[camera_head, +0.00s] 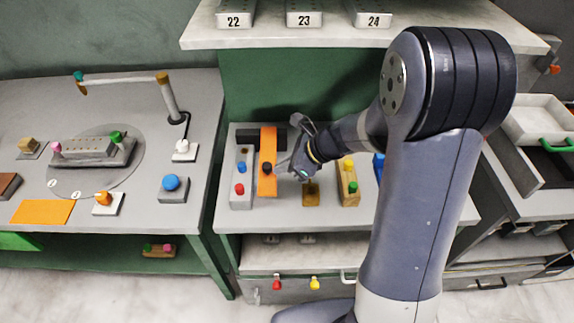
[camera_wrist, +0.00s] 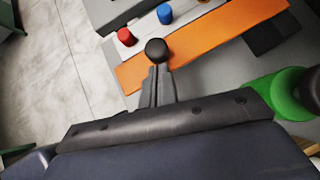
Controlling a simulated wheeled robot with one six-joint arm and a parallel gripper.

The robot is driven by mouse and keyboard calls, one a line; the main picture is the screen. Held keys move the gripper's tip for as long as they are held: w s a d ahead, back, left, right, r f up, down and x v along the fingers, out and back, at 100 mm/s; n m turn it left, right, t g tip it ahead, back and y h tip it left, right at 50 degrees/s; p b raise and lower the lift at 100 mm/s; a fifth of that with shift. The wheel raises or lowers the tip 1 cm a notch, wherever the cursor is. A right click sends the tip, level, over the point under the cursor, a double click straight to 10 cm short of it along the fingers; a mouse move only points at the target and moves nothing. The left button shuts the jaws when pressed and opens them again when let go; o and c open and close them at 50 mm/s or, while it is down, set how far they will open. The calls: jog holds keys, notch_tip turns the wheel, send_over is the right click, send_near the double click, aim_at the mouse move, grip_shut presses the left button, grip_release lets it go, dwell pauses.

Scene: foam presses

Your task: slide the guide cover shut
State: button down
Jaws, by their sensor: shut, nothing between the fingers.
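The guide cover is a long orange plate (camera_head: 268,143) with a round black knob (camera_head: 267,168) on it. In the head view my gripper (camera_head: 283,163) is at the right of the knob.
A grey block with a red button (camera_head: 239,188) and a blue button (camera_head: 241,168) lies left of the cover. A wooden block (camera_head: 348,188) with yellow and green knobs stands to the right. A shelf with numbered bins (camera_head: 304,20) hangs above. A green cylinder (camera_wrist: 275,95) shows in the wrist view.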

aim_at(270, 180)
jog(key=a, duration=0.8)
jog(key=shift+w+r, duration=0.1)
jog(key=d, duration=0.2)
jog(key=s+d, duration=0.1)
jog(key=d, duration=0.1)
jog(key=shift+s+d+r, duration=0.1)
jog(key=shift+d+r, duration=0.05)
jog(key=shift+d, duration=0.1)
jog(key=v, duration=0.9)
jog(key=shift+d, duration=0.2)
jog(key=shift+a, duration=0.1)
